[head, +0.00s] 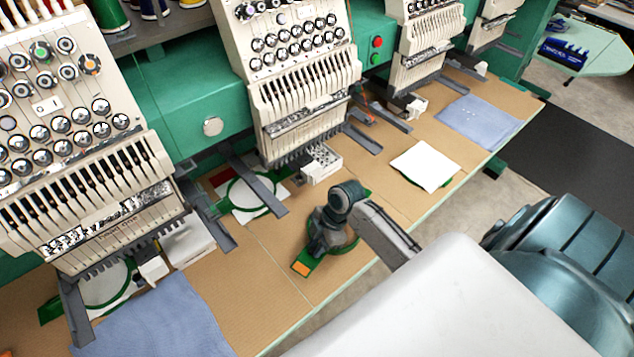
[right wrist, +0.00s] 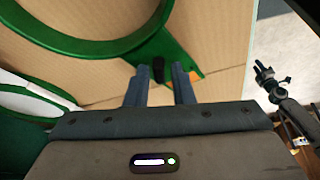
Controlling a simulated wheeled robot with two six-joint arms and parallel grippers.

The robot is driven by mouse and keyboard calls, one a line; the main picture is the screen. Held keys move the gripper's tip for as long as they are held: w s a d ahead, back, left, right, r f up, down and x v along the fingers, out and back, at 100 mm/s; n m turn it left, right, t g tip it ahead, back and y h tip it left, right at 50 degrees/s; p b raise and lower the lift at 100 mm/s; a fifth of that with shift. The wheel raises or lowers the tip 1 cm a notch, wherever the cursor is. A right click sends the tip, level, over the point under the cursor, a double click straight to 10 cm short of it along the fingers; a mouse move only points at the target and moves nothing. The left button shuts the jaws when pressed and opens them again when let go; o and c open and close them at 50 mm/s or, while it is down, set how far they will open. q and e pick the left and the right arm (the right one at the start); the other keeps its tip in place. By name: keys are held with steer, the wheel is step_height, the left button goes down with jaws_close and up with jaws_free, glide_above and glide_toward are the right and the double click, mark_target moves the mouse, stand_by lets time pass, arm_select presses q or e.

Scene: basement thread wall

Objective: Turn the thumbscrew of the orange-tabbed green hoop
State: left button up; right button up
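The green hoop (head: 345,249) with the orange tab (head: 301,269) lies on the tan table near its front edge, partly hidden under my right gripper (head: 321,243). In the right wrist view the green ring (right wrist: 75,42) fills the upper left. Its dark thumbscrew (right wrist: 158,70) stands where the ring meets the green tab. My right gripper's two fingers (right wrist: 160,88) are apart, one on each side of the thumbscrew, with a gap visible on both sides. A dark jointed shape (right wrist: 285,98) at the right of that view may be my left arm; its finger state is unclear.
Embroidery machine heads (head: 290,95) line the back of the table. Another green hoop (head: 228,196) with white fabric sits under one. Blue cloth (head: 150,318) lies at the front left and a white cloth (head: 425,166) to the right. Bare tabletop (head: 245,262) lies left of the tabbed hoop.

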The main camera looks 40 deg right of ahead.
steer(key=shift+o, duration=0.7)
steer(key=shift+d+r, duration=0.15)
steer(key=shift+r, duration=0.1)
steer(key=w+b+v, duration=0.1)
steer(key=b+v, duration=0.2)
steer(key=v, duration=0.7)
steer(key=shift+s, duration=0.5)
steer(key=shift+s, duration=0.1)
